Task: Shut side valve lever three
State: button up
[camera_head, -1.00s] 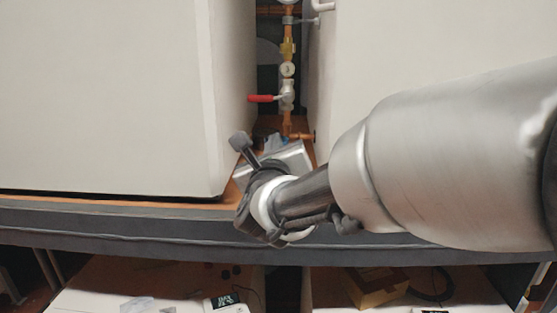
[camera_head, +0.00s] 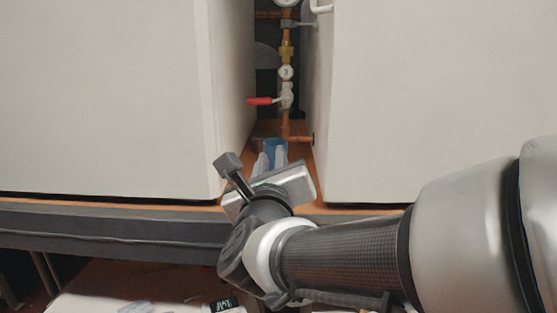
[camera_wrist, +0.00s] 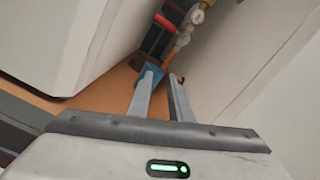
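A red valve lever (camera_head: 259,101) points left, level, from a silver valve body (camera_head: 287,96) on an upright copper pipe. It sits in the narrow gap between two white cabinets. It also shows in the wrist view as a red piece (camera_wrist: 163,21), beyond my fingers. My gripper (camera_head: 271,153) is at the mouth of the gap, below and in front of the lever, touching no part of the valve. In the wrist view my gripper (camera_wrist: 162,76) has its two fingers apart, with no valve part between them. A blue patch shows at the fingertips; I cannot tell what it is.
The left white cabinet (camera_head: 100,100) and right white cabinet (camera_head: 430,90) wall in the gap. An orange-brown shelf (camera_wrist: 108,92) lies under the fingers. A copper stub (camera_head: 299,138) runs right, low down.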

jog(key=shift+a, duration=0.1)
jog(key=shift+a+f+b, duration=0.1)
jog(key=shift+a+b, duration=0.25)
jog(key=shift+b, duration=0.05)
jog(key=shift+a, duration=0.25)
jog(key=s+b, duration=0.1)
jog(key=s, duration=1.2)
jog(key=shift+a, duration=0.2)
jog(key=shift+s, duration=0.15)
